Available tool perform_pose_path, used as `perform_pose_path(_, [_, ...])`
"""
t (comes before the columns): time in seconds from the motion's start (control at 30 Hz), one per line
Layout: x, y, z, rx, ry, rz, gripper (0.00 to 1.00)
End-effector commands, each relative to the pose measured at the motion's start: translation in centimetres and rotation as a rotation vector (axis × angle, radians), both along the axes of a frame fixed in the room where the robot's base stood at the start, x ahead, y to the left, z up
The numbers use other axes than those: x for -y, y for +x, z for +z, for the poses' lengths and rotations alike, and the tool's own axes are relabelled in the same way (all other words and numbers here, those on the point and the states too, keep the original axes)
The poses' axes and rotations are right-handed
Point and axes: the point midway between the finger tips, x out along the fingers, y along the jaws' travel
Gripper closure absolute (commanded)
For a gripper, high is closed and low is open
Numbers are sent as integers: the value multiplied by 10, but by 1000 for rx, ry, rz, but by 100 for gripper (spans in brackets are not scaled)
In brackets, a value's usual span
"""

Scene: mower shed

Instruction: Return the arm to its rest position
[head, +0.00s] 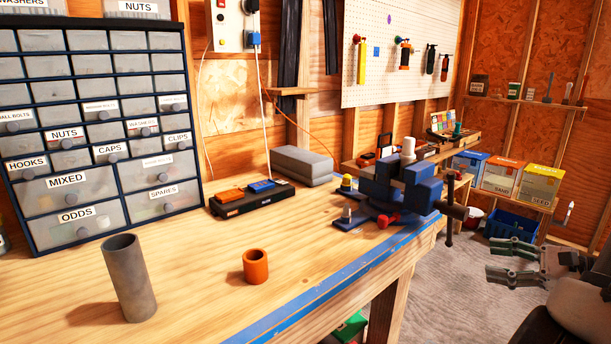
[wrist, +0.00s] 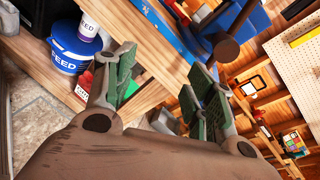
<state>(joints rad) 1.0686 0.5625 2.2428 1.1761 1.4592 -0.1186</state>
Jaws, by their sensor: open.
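My gripper (head: 514,262) is at the right edge of the head view, out over the floor to the right of the workbench (head: 330,270). Its two fingers are apart with nothing between them. In the wrist view my gripper (wrist: 160,98) shows its green finger pads spread, with the bench's blue edge and legs beyond them. Only the end of my arm shows at the right of the head view.
A blue vise (head: 402,190) stands on the bench corner nearest my gripper. A grey tube (head: 130,278) and a copper-coloured ring (head: 256,267) stand on the bench. Boxes (head: 502,175) sit on a low shelf behind. The grey floor (head: 440,290) around my gripper looks clear.

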Motion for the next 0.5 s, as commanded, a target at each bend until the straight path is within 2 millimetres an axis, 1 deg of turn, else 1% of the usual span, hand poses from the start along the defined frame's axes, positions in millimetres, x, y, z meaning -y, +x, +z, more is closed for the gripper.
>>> perform_pose_path(0.03, [-8, -18, -4, -45, -53, 64, 45])
perform_pose_path(0.1, [-20, -44, -7, -104, -152, 182, 45])
perform_pose_path(0.2, [-32, -73, -7, -158, -303, 347, 45])
perform_pose_path(0.3, [-36, -97, -2, -188, -479, 511, 45])
perform_pose_path(0.37, [-35, -109, 5, -192, -605, 616, 45])
perform_pose_path(0.43, [-32, -120, 15, -182, -767, 742, 45])
perform_pose_path(0.5, [-27, -125, 29, -152, -941, 862, 45])
